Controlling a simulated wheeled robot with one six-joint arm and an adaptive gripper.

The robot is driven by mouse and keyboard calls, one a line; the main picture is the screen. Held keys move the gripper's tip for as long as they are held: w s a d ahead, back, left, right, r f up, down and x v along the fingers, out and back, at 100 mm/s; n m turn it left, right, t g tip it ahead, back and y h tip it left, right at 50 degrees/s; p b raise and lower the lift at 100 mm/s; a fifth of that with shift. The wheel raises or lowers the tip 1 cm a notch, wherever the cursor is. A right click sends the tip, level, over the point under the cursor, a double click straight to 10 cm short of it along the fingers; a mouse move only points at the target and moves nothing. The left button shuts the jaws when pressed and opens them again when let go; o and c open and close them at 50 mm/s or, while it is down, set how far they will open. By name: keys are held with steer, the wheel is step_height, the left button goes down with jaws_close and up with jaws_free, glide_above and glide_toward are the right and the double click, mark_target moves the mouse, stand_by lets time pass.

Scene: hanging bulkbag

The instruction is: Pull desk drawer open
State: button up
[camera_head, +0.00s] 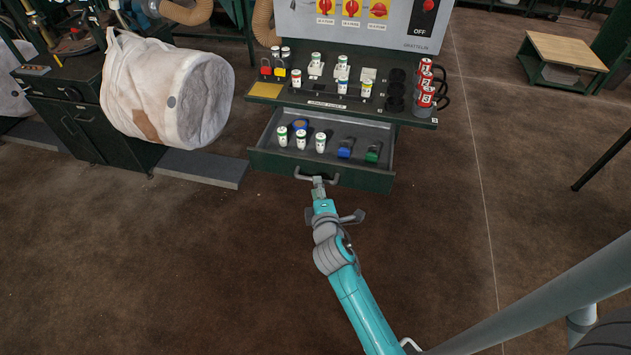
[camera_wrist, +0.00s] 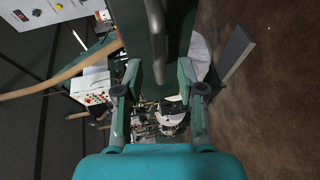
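The desk drawer (camera_head: 268,163) is dark green and stands pulled out below the desk top (camera_head: 262,101), its grey inside showing. Its grey bar handle (camera_head: 303,175) is on the front face. My gripper (camera_head: 318,182) is at the handle, at the end of my teal arm. In the wrist view the fingers of my gripper (camera_wrist: 160,76) are spread apart, with the handle (camera_wrist: 156,32) showing in the gap between them, ahead of the palm. Neither finger visibly presses on it; whether they touch is unclear.
A white bulk bag (camera_head: 150,85) hangs at left. The brown floor (camera_head: 150,260) in front is clear.

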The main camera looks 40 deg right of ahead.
steer(key=v, duration=0.7)
steer(key=shift+s+a, duration=0.15)
steer(key=shift+s, duration=0.15)
steer(key=s+a+f+m+y, duration=0.25)
steer(key=s+a, duration=0.25)
steer(key=s, duration=0.4)
steer(key=s+a+f+m+y, duration=0.1)
steer(key=s+a+m+y, duration=0.3)
steer(key=s, duration=0.6)
steer(key=s+a+r+m, duration=0.2)
steer(key=s+r, duration=0.2)
steer(key=s, duration=0.3)
steer(key=s+a+r+m+y, duration=0.1)
steer(key=s+a+r+m, duration=0.1)
steer(key=s+r, duration=0.3)
steer(key=s+m, duration=0.1)
steer(key=s, duration=0.2)
steer(key=shift+s+a+t, duration=0.25)
steer(key=shift+a+t, duration=0.15)
steer(key=shift+r, duration=0.1)
